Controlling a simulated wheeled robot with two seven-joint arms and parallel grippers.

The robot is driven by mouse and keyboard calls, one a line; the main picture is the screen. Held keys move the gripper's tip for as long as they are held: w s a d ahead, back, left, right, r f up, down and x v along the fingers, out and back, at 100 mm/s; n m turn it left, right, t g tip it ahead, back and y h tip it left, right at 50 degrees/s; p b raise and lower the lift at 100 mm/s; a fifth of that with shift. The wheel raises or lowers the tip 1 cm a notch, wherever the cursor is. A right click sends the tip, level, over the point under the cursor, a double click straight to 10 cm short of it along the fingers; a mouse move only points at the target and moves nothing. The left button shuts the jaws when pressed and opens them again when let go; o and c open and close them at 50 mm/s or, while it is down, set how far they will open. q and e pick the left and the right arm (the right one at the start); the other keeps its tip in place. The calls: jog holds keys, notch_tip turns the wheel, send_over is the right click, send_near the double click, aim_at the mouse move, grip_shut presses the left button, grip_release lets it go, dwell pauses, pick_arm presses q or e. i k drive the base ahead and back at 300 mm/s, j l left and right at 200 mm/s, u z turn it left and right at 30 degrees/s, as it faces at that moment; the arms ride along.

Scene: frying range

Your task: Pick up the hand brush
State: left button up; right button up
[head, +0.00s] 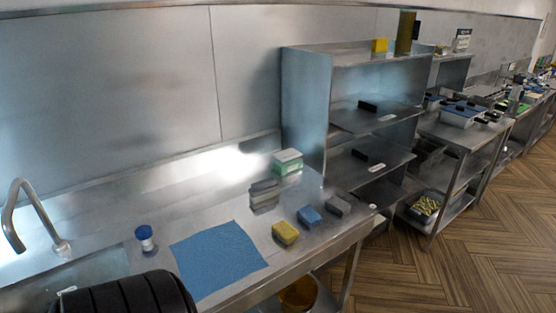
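I cannot pick out the hand brush for certain in the head view. Small dark blocks lie on the shelf unit, one on the upper middle shelf (368,106) and one on the shelf below (360,155); they are too small to identify. On the steel counter (150,225) a yellow sponge (285,233), a blue sponge (309,216) and a grey pad (338,206) lie in a row. A grey stacked item (265,196) stands behind them. Neither gripper is in view.
A blue cloth (218,260) lies flat beside a blue-capped container (146,238). A green-and-white box (288,162) stands near the wall, and a tap (30,215) at the left. A black ribbed object (125,295) blocks the lower left. The wooden floor (470,260) at right is clear.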

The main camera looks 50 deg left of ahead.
aim_at(262, 190)
jog(key=i+u, duration=0.3)
jog(key=u, duration=0.15)
jog(key=i+u, duration=0.35)
jog(key=u, duration=0.15)
jog(key=i+l+u, duration=0.2)
jog(key=u, duration=0.25)
jog(key=i+u, duration=0.3)
jog(key=u, duration=0.2)
jog(key=i+l+u, duration=0.25)
jog(key=u, duration=0.25)
jog(key=i, duration=0.05)
